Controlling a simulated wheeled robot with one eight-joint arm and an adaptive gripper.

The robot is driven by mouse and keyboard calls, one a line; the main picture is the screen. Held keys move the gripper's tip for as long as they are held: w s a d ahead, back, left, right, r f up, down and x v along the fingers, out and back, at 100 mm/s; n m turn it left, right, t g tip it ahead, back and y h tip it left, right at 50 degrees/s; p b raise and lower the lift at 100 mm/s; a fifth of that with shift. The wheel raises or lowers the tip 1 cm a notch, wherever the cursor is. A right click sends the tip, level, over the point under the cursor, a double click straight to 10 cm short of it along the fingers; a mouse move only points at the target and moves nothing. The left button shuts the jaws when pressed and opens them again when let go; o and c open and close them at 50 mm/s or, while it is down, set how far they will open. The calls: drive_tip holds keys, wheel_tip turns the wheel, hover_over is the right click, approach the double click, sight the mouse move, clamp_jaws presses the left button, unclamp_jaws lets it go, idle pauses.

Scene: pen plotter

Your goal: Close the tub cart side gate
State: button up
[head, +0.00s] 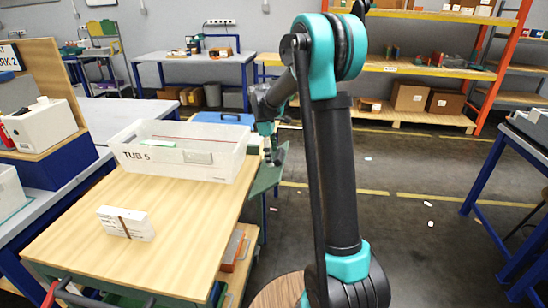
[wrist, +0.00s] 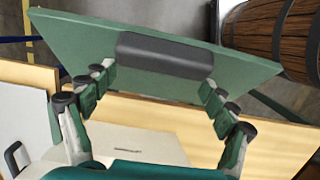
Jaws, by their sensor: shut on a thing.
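The side gate is a green panel (head: 268,176) on the right side of the wooden-topped cart (head: 165,205) in the head view. It slants outward there, partly hidden behind my arm. In the wrist view the green gate (wrist: 70,35) fills the upper middle, with a dark grey handle block (wrist: 160,52) on its face. My gripper (wrist: 157,77) has one finger at each end of this block and is shut on it. In the head view my gripper (head: 272,155) is small and dark beside the cart's right edge. The translucent tub (head: 180,170), marked TUB 5, stands on the cart top.
A brown wooden barrel (wrist: 275,35) stands beyond the gate in the wrist view. A blue-framed table (head: 515,150) is at the right. The floor (head: 440,180) between is mostly clear.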

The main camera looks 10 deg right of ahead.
drive_tip(key=shift+a+r, duration=0.1)
drive_tip(key=shift+a, duration=0.25)
idle(0.7)
idle(0.4)
drive_tip(key=o, duration=1.5)
drive_tip(key=shift+o, duration=0.2)
drive_tip(key=shift+w, duration=0.1)
drive_tip(key=shift+r, duration=0.15)
wheel_tip(320, 180, up, 11)
drive_tip(key=a, duration=0.2)
drive_tip(key=shift+w+a+r, duration=0.2)
drive_tip(key=shift+w+a, duration=0.05)
drive_tip(key=shift+w, duration=0.15)
